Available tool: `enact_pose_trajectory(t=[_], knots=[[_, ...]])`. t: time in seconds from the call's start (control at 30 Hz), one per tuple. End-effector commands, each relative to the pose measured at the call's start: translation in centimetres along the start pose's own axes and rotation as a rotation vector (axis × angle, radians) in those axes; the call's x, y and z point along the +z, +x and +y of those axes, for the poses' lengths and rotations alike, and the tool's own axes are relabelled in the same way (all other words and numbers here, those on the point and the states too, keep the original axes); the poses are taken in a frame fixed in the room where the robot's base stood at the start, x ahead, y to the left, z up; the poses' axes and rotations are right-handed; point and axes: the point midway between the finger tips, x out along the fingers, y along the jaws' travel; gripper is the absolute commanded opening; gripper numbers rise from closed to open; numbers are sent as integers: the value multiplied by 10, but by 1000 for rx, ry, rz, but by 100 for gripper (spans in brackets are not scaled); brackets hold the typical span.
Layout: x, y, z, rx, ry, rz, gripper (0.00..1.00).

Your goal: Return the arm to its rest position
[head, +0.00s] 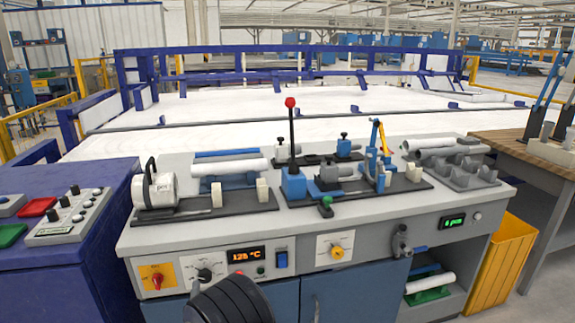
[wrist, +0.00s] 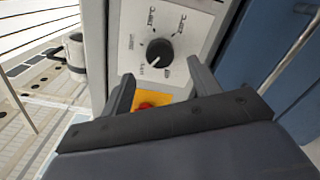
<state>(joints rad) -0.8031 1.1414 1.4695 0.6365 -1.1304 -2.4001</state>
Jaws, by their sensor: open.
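My gripper (wrist: 163,82) is open and empty in the wrist view, its two dark fingers apart in front of the bench's front panel. A black rotary knob (wrist: 159,53) on a white plate shows just beyond the fingertips. Part of an orange-yellow plate with a red knob (wrist: 148,103) shows between the fingers. I cannot tell whether the fingers touch the panel. In the head view, a dark rounded part of my arm (head: 230,300) is at the bottom, in front of the blue cabinet front; the fingers are not clear there.
The grey workbench (head: 300,240) carries a pipe machine with a red-topped lever (head: 290,103). Grey pipes lie on a rack (head: 455,168) at the right. A blue control cabinet (head: 95,265) stands left, a yellow bin (head: 503,262) and wooden table (head: 520,145) right.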

Motion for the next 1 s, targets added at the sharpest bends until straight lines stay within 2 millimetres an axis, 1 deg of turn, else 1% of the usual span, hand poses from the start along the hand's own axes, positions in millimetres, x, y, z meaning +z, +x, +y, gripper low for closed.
enact_pose_trajectory(t=[0.03,0.1,0.3,1.0], knots=[[0,10,-1,1,2,-2,59],[0,22,-1,0,2,-2,59],[1,56,-1,0,1,-3,59],[-1,53,-1,1,593,0,59]])
